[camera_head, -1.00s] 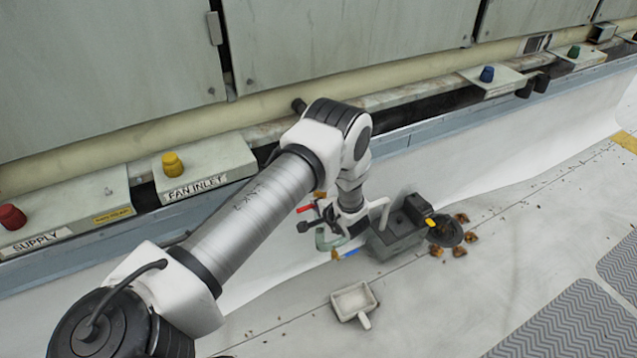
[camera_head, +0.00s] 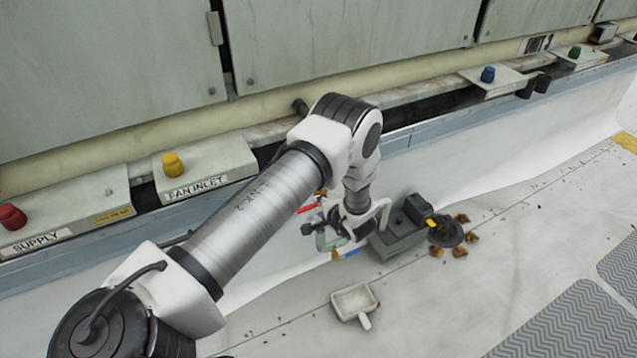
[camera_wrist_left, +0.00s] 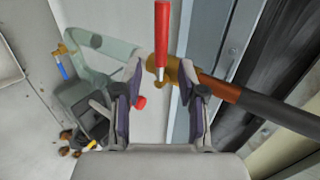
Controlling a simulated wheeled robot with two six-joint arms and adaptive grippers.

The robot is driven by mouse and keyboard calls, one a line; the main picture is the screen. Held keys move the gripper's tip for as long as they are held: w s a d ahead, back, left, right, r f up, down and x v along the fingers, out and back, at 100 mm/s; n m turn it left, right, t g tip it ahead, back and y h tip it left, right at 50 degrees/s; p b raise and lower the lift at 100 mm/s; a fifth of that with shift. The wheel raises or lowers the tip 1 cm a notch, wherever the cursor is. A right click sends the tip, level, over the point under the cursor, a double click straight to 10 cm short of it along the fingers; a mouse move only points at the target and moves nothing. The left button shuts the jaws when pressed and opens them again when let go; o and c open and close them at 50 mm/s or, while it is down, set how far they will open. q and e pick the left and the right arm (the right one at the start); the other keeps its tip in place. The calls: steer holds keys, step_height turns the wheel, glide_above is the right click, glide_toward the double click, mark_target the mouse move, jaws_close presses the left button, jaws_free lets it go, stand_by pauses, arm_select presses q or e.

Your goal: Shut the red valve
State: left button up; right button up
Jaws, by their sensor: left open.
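The red valve's red lever (camera_wrist_left: 161,40) stands out from its brass body (camera_wrist_left: 178,70) on a copper-coloured pipe in the left wrist view. In the head view the red lever (camera_head: 308,208) shows just left of my left gripper (camera_head: 347,232). In the left wrist view my left gripper (camera_wrist_left: 160,84) is open, with one finger on each side of the lever's lower end. I cannot tell whether either finger touches it. Part of the valve is hidden behind the gripper in the head view. My right gripper is not in view.
A blue-handled valve (camera_wrist_left: 62,69) joins the greenish pipe (camera_wrist_left: 105,60). A grey box (camera_head: 398,240) stands right of the gripper, near a dark disc (camera_head: 446,233) and brown leaves. A white scoop (camera_head: 352,301) lies in front. A cabinet ledge with coloured knobs runs behind.

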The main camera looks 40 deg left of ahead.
arm_select(q)
steer(key=v, duration=1)
steer(key=shift+f, duration=0.15)
